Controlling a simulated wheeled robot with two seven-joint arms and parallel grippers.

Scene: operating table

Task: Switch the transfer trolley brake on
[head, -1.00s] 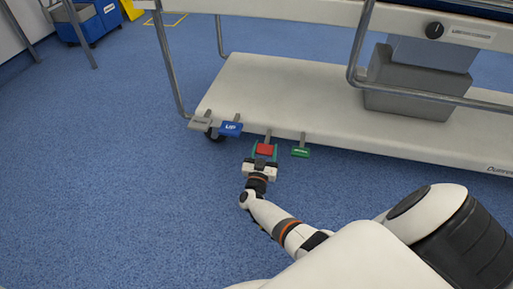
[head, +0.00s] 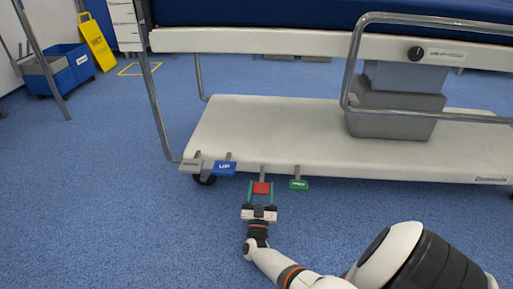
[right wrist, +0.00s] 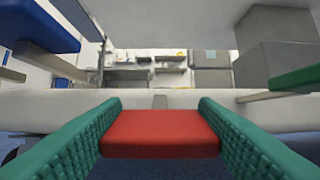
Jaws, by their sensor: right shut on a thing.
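The transfer trolley (head: 330,140) stands ahead, with a row of pedals along the near edge of its white base. The red pedal (head: 261,188) is between a blue "UP" pedal (head: 224,167) and a green pedal (head: 298,184). My right gripper (head: 262,190) is low in front of the base, its green fingers shut on the sides of the red pedal. In the right wrist view, the red pedal (right wrist: 160,134) fills the gap between the fingers. The pedal's exact tilt is hard to tell. My left gripper is not in view.
A grey pedal (head: 190,165) is at the left end of the row, near a caster (head: 204,180). A bent metal rail (head: 352,75) hangs at the trolley's side. Blue bins (head: 65,68) and a yellow sign (head: 98,42) stand far left. The near floor is clear.

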